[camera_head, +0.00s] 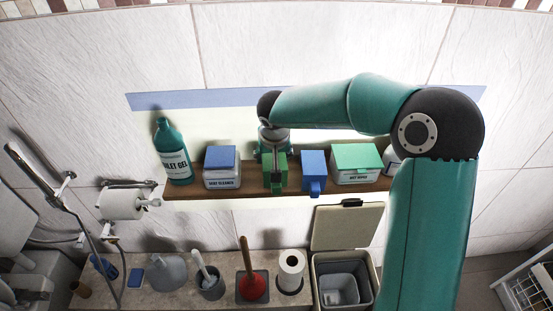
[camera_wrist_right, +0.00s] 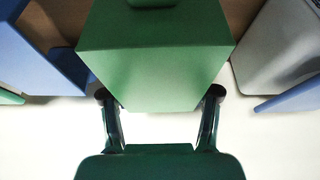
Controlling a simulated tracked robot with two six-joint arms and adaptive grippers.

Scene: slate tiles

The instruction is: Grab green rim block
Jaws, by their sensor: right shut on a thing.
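The green rim block (camera_head: 275,180) stands on the wooden shelf, between a white tub with a blue lid and a blue block. My right arm reaches over it from the right, and my right gripper (camera_head: 274,145) is at the block's top. In the right wrist view the green block (camera_wrist_right: 155,60) fills the middle. The right gripper's two fingers (camera_wrist_right: 160,95) are shut on it, one on each side. The block appears to be still on the shelf; its underside is not clear to see. My left gripper is not in view.
The shelf (camera_head: 235,192) also holds a teal gel bottle (camera_head: 174,155), the blue-lidded tub (camera_head: 221,170), the blue block (camera_head: 314,172) and a green-lidded tub (camera_head: 357,163). Below stand a plunger (camera_head: 252,283), a paper roll (camera_head: 290,270) and an open bin (camera_head: 342,282).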

